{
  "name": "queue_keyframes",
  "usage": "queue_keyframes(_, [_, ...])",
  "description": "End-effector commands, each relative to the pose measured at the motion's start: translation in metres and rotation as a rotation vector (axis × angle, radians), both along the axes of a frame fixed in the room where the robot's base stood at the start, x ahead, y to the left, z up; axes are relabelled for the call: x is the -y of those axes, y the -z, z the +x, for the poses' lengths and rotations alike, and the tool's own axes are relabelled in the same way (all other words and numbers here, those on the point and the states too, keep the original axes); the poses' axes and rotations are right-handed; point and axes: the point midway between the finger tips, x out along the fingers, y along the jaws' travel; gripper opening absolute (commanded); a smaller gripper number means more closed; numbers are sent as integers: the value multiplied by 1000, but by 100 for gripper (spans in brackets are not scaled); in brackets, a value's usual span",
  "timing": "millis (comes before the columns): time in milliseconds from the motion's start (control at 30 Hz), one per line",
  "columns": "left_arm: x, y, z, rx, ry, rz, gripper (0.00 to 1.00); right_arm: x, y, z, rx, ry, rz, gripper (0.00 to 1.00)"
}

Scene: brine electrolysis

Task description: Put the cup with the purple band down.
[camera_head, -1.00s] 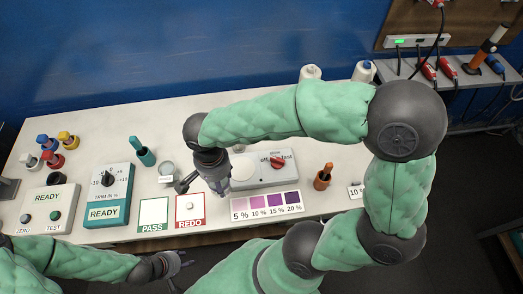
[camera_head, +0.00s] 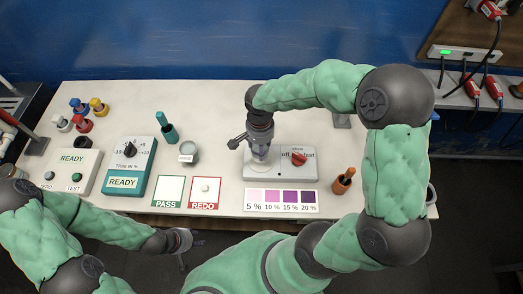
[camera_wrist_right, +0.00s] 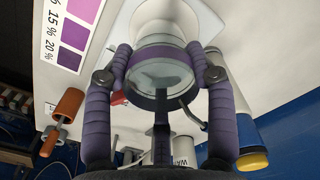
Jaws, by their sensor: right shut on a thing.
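The cup with the purple band (camera_wrist_right: 155,73) is between the two fingers of my right gripper (camera_wrist_right: 160,52) in the right wrist view. My right gripper is shut on it around the band. In the head view the gripper (camera_head: 258,152) is over the left part of the grey stirrer (camera_head: 285,174), where a white round plate sits. The cup is mostly hidden there by the gripper, and I cannot tell whether it touches the plate. My left gripper (camera_head: 182,241) hangs at the table's front edge, apart from everything; its fingers are too small to read.
The stirrer's red knob (camera_head: 298,158) is just right of the gripper. A colour chart (camera_head: 281,211) lies in front. An orange-handled tool (camera_head: 343,181) stands to the right and a glass jar (camera_head: 189,152) to the left. The table's back middle is clear.

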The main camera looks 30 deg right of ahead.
Motion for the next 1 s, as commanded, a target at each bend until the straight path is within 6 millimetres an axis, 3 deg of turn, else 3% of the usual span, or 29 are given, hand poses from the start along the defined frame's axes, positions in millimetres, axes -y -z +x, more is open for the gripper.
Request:
queue_keyframes(167, [0, 1, 0, 0, 0, 0, 40, 5, 7, 4, 1, 2, 0, 10])
queue_keyframes(433, [0, 7, 0, 0, 0, 0, 40, 9, 41, 6, -1, 0, 1, 10])
queue_keyframes(833, [0, 11, 0, 0, 0, 0, 40, 9, 46, 7, 2, 1, 0, 10])
queue_keyframes(867, [0, 11, 0, 0, 0, 0, 40, 9, 46, 6, 1, 0, 1, 59])
queue_keyframes(933, [0, 10, 0, 0, 0, 0, 40, 8, 45, 6, 1, 0, 1, 79])
queue_keyframes(1000, [0, 10, 0, 0, 0, 0, 40, 8, 45, 6, 1, 0, 1, 80])
